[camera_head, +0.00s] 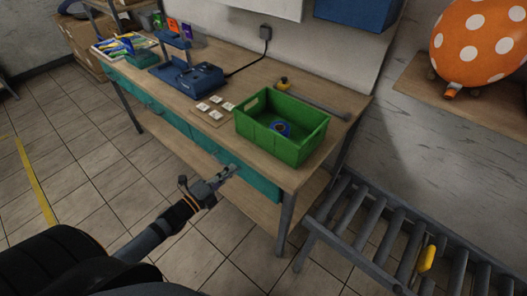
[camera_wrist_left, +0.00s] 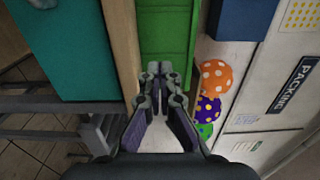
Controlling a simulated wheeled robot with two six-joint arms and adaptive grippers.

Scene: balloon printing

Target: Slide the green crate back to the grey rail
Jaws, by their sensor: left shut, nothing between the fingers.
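The green crate (camera_head: 290,152) stands upright on the wooden workbench (camera_head: 186,98), near its right end. The grey rail (camera_head: 318,105) runs behind the crate, along the back of the bench. How wide the gap between them is, I cannot tell. My left gripper (camera_head: 228,174) is shut and empty, in front of the bench's front edge and left of the crate. In the left wrist view the shut fingertips (camera_wrist_left: 160,72) point toward the green crate (camera_wrist_left: 165,35). Contact is not clear. My right gripper is not in view.
White pieces on a small board (camera_head: 211,111) lie left of the crate, and a blue machine (camera_head: 186,76) stands farther left. A small yellow item (camera_head: 283,84) sits behind the crate. A roller conveyor (camera_head: 375,236) stands at the lower right.

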